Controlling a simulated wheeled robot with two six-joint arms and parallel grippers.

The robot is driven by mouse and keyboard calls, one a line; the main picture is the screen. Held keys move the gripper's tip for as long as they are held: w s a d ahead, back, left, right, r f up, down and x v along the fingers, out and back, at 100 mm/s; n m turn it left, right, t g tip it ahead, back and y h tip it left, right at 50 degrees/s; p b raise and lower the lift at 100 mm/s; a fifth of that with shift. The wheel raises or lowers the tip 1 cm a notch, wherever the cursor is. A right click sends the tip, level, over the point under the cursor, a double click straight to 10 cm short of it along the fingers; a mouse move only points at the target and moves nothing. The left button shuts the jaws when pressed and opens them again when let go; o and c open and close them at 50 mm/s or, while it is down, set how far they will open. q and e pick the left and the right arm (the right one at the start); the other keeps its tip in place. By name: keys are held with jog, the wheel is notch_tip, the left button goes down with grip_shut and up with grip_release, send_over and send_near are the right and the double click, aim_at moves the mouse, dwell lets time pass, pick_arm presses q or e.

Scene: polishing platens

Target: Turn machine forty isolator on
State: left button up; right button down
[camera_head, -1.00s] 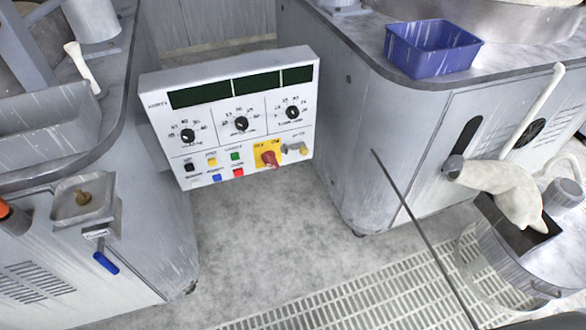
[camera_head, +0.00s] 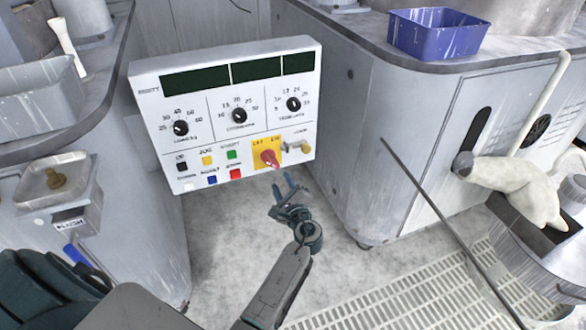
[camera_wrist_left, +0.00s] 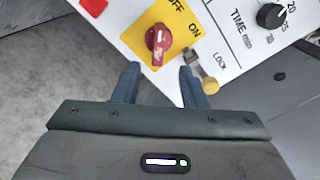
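The red isolator knob (camera_head: 269,158) sits on a yellow OFF/ON plate (camera_head: 259,148) at the lower right of the white control panel (camera_head: 148,84). The panel's name label is too small to read surely. In the left wrist view the knob (camera_wrist_left: 157,42) is ahead of the fingers, with its grip lying roughly along my view direction. My left gripper (camera_head: 285,184) is below and in front of the knob, apart from it. In the left wrist view the gripper (camera_wrist_left: 159,78) is open, with nothing between its fingers. My right gripper is not in view.
A brass-coloured lock part (camera_head: 298,147) sticks out right of the knob, close to my right-hand finger in the wrist view (camera_wrist_left: 209,85). Coloured push buttons (camera_head: 207,160) lie left of the plate. Grey cabinets flank the panel. A thin dark rod (camera_head: 440,220) crosses at right.

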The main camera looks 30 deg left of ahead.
aim_at(272, 165)
pick_arm(q)
jog(key=x, duration=1)
jog(key=shift+w+a, duration=0.2)
grip_shut()
